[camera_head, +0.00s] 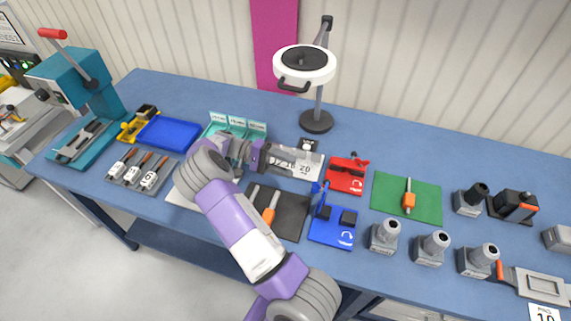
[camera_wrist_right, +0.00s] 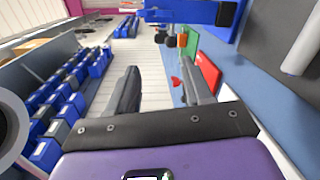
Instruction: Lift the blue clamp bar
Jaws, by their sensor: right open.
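The blue clamp (camera_head: 332,220) sits on the table right of the black mat, with its blue bar (camera_head: 321,192) standing up from the base. In the right wrist view a blue bar with a dark end, seemingly this clamp's (camera_wrist_right: 185,14), crosses the top edge, outside the fingers. My right gripper (camera_head: 288,162) is left of and behind the clamp, pointing right. In the right wrist view its two fingers (camera_wrist_right: 160,70) are apart with nothing between them. The fingertips are hard to make out in the head view. My left gripper is not in view.
A red clamp (camera_head: 346,178) stands behind the blue one, and a green mat (camera_head: 425,212) with an orange-handled tool lies to the right. The black mat (camera_head: 290,220) lies left of the clamp. Several grey fittings (camera_head: 384,238) stand at the right. A lamp (camera_head: 316,121) stands behind.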

